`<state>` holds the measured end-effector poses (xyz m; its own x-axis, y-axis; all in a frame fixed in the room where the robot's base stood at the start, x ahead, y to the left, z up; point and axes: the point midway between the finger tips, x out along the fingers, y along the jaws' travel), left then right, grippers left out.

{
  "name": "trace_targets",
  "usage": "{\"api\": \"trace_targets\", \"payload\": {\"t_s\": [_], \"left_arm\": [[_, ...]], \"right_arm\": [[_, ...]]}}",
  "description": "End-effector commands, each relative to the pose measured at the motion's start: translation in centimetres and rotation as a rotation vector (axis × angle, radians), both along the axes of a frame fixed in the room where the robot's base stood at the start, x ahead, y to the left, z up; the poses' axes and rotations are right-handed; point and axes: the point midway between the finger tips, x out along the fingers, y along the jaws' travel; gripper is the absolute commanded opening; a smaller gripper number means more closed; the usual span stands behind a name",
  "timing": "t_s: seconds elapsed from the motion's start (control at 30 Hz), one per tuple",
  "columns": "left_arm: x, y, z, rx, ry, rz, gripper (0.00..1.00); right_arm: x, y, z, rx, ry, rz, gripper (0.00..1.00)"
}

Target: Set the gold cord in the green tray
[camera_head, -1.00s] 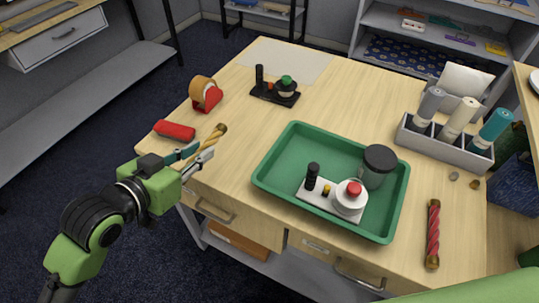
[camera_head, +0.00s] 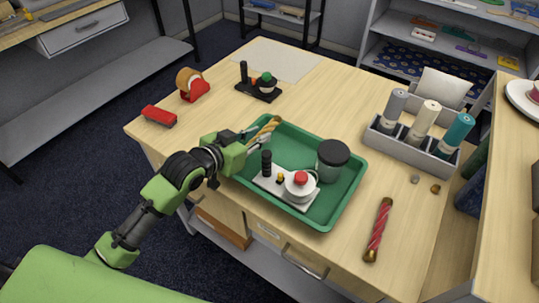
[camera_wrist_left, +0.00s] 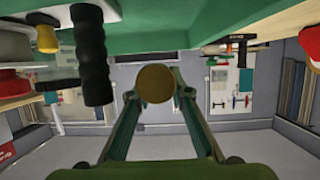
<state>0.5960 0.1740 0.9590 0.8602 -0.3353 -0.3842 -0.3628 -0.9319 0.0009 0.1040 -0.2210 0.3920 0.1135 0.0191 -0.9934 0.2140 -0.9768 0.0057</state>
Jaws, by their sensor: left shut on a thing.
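The gold cord (camera_head: 267,127) is a short twisted rod, held in my left gripper (camera_head: 260,136), which is shut on it. The cord shows over the far left corner of the green tray (camera_head: 345,203). I cannot tell whether it touches the tray. In the left wrist view the cord's round end (camera_wrist_left: 155,83) sits between the fingers, with the tray's green surface (camera_wrist_left: 200,35) along the top. The tray holds a grey jar with a dark lid (camera_head: 332,160) and a white stand with a black handle and a red-topped pot (camera_head: 299,185). My right gripper is out of view.
A red-and-gold cord (camera_head: 378,230) lies right of the tray. A grey rack (camera_head: 412,150) of spools stands at the back right. A red block (camera_head: 158,116), a tape dispenser (camera_head: 192,86) and a black stand (camera_head: 258,88) are at the left. Bare table lies behind the tray.

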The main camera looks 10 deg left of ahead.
Motion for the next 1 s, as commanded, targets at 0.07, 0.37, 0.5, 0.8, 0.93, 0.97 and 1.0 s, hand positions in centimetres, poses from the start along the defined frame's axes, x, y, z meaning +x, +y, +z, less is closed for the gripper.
{"api": "trace_targets", "payload": {"t_s": [0.07, 0.37, 0.5, 0.8, 0.93, 0.97, 1.0], "left_arm": [[-0.1, -0.1, -1.4, -0.002, 0.003, 0.0, 0.0], [-0.1, 0.0, -4.9, -0.002, 0.002, 0.0, 0.0], [0.0, -0.1, -6.4, -0.001, -0.001, -0.001, 0.0], [0.0, -0.1, -6.6, -0.001, -0.003, -0.001, 0.0], [0.0, -0.1, -6.9, -0.001, -0.002, -0.001, 0.24], [0.0, -0.1, -6.9, -0.001, -0.002, -0.001, 0.26], [0.0, -0.1, -6.9, -0.001, -0.002, -0.001, 0.26]], "right_arm": [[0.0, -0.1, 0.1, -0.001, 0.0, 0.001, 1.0], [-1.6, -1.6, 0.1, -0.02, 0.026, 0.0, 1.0], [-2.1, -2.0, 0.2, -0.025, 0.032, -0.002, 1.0], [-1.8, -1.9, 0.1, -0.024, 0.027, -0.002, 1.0], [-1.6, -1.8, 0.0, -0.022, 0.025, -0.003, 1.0], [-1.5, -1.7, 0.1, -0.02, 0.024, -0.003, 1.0], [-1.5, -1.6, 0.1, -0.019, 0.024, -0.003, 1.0]]}}
